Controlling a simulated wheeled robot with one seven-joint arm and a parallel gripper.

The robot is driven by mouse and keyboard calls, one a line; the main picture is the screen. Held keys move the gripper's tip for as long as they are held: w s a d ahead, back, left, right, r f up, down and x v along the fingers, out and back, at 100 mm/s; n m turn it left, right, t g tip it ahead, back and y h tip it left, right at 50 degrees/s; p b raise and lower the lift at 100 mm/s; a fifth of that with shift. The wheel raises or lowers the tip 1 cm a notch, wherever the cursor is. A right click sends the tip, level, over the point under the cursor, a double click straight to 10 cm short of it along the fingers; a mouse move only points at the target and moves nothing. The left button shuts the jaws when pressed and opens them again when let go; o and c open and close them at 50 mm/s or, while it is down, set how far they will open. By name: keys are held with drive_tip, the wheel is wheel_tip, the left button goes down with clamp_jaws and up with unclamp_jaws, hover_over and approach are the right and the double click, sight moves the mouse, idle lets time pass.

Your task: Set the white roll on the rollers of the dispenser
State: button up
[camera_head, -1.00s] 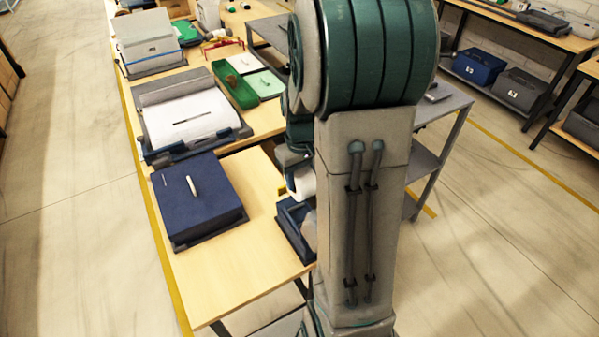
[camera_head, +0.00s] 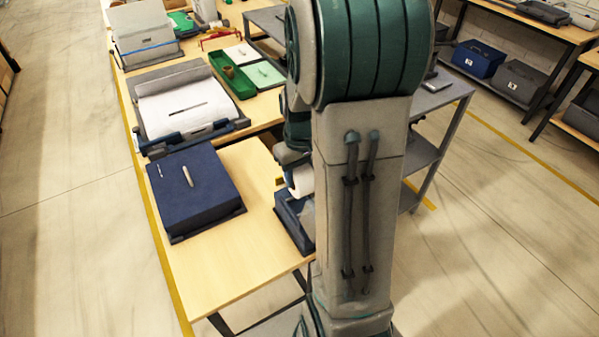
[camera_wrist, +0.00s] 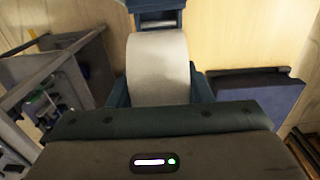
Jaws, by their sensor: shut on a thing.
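The white roll (camera_wrist: 158,68) is in the middle of the wrist view, with its curved side towards the camera. My gripper (camera_wrist: 160,92) is shut on it. The gripper's fingertips cannot be made out clearly. In the head view the roll (camera_head: 304,180) shows as a small white patch beside my arm, under my wrist. The blue dispenser (camera_head: 288,216) stands below it at the table's right edge, partly hidden by my arm. Part of the dispenser shows beyond the roll in the wrist view (camera_wrist: 157,17). Whether the roll touches the rollers cannot be seen.
A navy box (camera_head: 190,205) lies left of the dispenser, and also shows in the wrist view (camera_wrist: 262,96). Bare table (camera_head: 228,268) lies in front. A tray of white sheets (camera_head: 165,128) and a green tray (camera_head: 230,78) are farther back. A grey shelf unit (camera_head: 430,150) stands right.

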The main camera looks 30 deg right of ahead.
idle(0.4)
drive_tip(key=shift+f+p, duration=0.3)
drive_tip(key=shift+f, duration=2.1)
drive_tip(key=o, duration=1.8)
drive_tip(key=shift+c, duration=0.2)
drive_tip(key=shift+r+p, duration=2.55)
drive_tip(key=shift+r, duration=1)
